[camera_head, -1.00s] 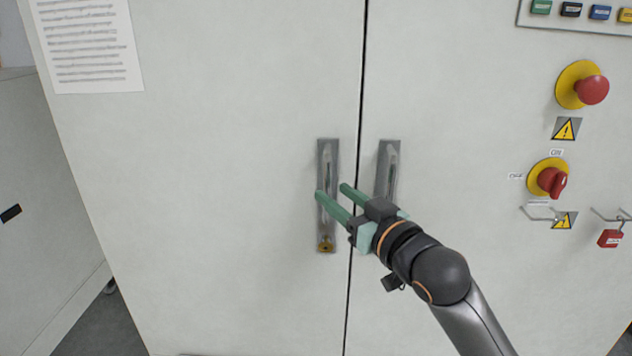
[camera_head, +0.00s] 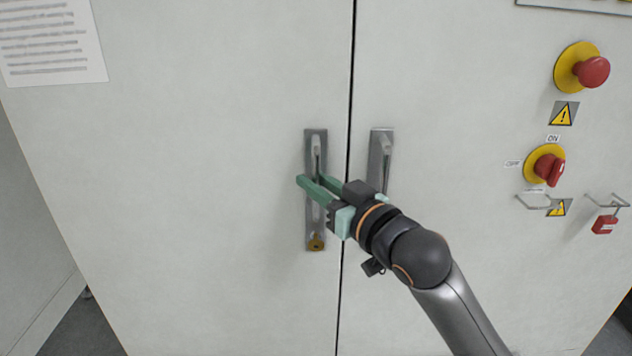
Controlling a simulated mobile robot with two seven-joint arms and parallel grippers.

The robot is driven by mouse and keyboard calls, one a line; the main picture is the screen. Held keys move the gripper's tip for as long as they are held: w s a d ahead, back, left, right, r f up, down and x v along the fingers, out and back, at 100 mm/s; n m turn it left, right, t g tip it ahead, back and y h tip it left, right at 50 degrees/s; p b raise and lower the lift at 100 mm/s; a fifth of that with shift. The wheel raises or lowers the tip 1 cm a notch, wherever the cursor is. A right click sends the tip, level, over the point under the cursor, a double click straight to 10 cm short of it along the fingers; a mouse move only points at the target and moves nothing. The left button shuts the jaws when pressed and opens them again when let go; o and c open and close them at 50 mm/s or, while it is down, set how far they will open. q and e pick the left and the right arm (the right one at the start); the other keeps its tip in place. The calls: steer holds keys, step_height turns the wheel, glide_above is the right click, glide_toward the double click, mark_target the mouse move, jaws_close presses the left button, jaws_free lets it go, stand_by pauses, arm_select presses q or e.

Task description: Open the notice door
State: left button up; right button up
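The notice door (camera_head: 200,180) is the left cabinet door, with a printed sheet (camera_head: 50,40) at its upper left. It looks closed, flush with the right door along a dark seam. Its metal handle plate (camera_head: 315,145) stands upright near the seam, with a brass lock (camera_head: 316,242) at its foot. My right gripper (camera_head: 310,184) reaches in from the lower right. Its two green fingers are apart, at the handle's middle, one seeming to lie on each side of the handle bar. I cannot tell whether they touch it. My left gripper is not in view.
The right door (camera_head: 450,120) has its own handle (camera_head: 381,160), close to my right wrist. Further right are a red emergency button (camera_head: 591,72), a red rotary switch (camera_head: 552,169) and a red padlock (camera_head: 604,225) on a wire hook. Floor shows at lower left.

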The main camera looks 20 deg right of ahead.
jaws_close()
stand_by(1.0)
